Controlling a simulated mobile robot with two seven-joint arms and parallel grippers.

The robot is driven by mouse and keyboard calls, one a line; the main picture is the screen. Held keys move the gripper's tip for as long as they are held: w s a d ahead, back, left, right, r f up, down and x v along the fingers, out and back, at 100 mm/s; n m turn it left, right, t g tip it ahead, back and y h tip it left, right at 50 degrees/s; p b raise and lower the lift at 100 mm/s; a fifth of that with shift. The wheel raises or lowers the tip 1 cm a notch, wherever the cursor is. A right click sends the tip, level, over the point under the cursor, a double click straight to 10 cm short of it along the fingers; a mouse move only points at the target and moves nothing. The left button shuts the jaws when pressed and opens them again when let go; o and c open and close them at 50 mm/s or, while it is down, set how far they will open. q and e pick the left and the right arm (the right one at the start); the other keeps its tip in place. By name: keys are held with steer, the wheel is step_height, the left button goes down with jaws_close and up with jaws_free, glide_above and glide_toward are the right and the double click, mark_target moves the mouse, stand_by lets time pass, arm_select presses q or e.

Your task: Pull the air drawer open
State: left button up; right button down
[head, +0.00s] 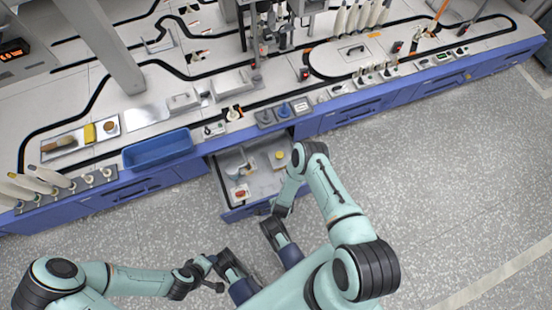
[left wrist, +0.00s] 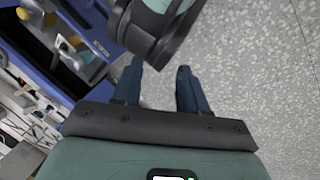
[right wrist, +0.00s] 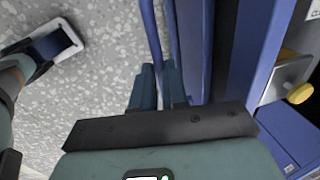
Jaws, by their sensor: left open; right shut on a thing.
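The open drawer (head: 240,213) sticks out of the blue bench front, below the bench top. Its grey inside shows, with several small parts in it. In the right wrist view my right gripper (right wrist: 159,82) is shut on the blue handle bar (right wrist: 150,35) at the drawer's front. In the head view my right arm reaches down beside the drawer's right front corner and partly covers it. My left gripper (left wrist: 160,85) is open and empty, over the floor. A pale green link of mine is close ahead of it, and the drawer shows at upper left there.
A blue bin (head: 158,150) sits at the bench edge left of the drawer. Grey and blue push-in parts (head: 283,112) stand on the bench above it. A yellow round part (head: 280,157) is in the drawer. The speckled floor (head: 450,170) at right is clear.

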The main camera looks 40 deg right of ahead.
stand_by(0.3)
steer(key=c, duration=1.2)
jaws_free()
steer(key=shift+o, duration=0.2)
arm_select(q)
steer(key=s+d+r+g+p, duration=0.1)
steer(key=s+d+r+p, duration=0.1)
steer(key=s+r+p, duration=0.2)
steer(key=shift+s+r+g+h+p, duration=0.35)
steer(key=shift+s+r, duration=0.2)
steer(key=shift+s, duration=0.25)
arm_select(e)
step_height(320, 180, up, 13)
steer(key=s, duration=0.2)
steer(key=shift+s+a, duration=0.3)
steer(key=shift+a, duration=0.05)
arm_select(q)
steer(key=shift+d, duration=0.1)
